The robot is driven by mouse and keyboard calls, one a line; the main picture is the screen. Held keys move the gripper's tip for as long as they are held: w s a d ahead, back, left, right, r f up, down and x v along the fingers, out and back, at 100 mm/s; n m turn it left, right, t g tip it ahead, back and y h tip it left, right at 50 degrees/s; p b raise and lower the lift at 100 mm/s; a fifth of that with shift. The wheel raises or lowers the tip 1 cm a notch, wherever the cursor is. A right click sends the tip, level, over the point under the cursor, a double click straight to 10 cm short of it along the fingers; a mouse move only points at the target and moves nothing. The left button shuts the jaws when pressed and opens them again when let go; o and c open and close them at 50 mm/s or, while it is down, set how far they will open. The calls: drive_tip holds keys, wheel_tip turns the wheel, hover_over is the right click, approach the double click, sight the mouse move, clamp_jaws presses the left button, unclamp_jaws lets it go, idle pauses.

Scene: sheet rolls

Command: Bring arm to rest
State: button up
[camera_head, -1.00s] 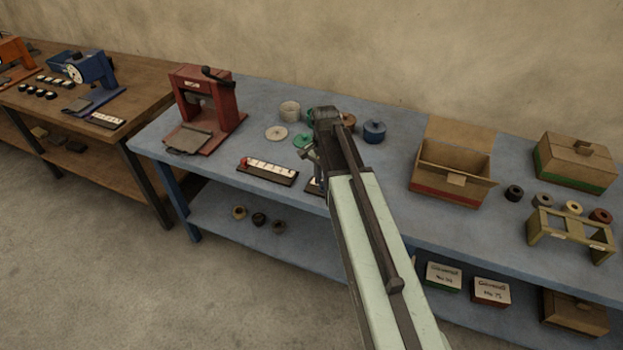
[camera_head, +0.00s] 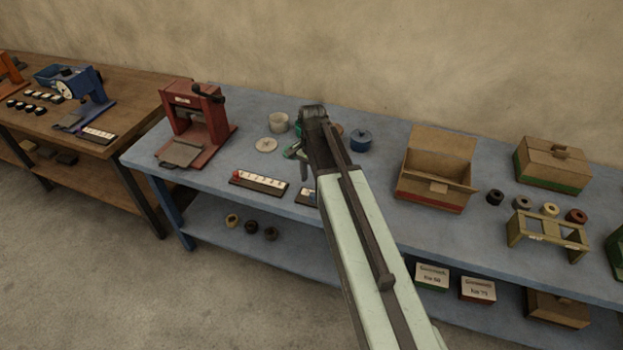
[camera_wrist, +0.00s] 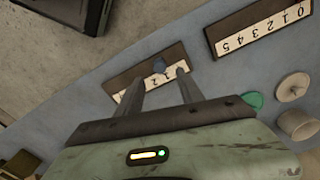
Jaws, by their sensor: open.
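My arm reaches out over the blue bench (camera_head: 225,150) in the head view, with my gripper (camera_head: 302,165) pointing down near the row of numbered strips. In the wrist view my gripper (camera_wrist: 160,78) has its two fingers apart with nothing held between them. A dark board with a numbered strip and a small blue-grey knob (camera_wrist: 158,66) lies beyond the fingertips. How high the fingers are above it I cannot tell. In the head view the arm partly hides that board (camera_head: 307,197).
A red-tipped numbered strip (camera_head: 259,183) lies left of my gripper, near a red press (camera_head: 195,125). Round tins, including a blue one (camera_head: 360,140), stand behind the arm. An open cardboard box (camera_head: 435,170) and an olive rack (camera_head: 547,235) stand to the right.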

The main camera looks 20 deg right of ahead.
wheel_tip(320, 180, up, 2)
drive_tip(key=shift+p, duration=0.3)
